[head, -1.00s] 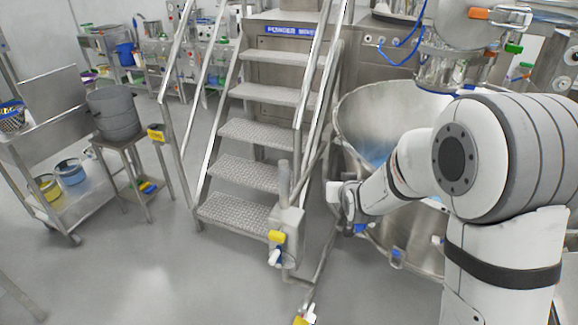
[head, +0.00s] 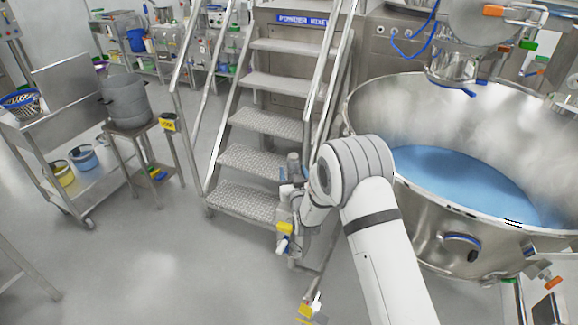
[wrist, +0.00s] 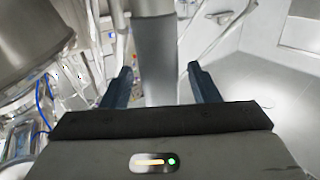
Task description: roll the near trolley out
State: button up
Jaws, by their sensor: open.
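A stainless trolley (head: 62,134) stands at the left in the head view, with a raised back panel, a lower shelf and castors. A large steel bowl (head: 418,232) with blue contents stands at the right; I cannot tell whether it is on wheels. My gripper (head: 292,178) is at a short grey upright post in front of the steps, partly hidden by my arm. In the wrist view my gripper (wrist: 163,82) is open, with its dark fingers on either side of the grey post (wrist: 155,60). I cannot tell whether they touch it.
Metal steps (head: 262,122) with handrails rise behind the post. A grey pot (head: 126,104) sits on a small stand (head: 140,128) between trolley and steps. The trolley carries a basket (head: 20,103) and tubs (head: 84,158). The floor (head: 140,270) at front left is clear.

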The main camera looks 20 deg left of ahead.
jog(key=shift+x, duration=1.15)
jog(key=shift+c, duration=0.5)
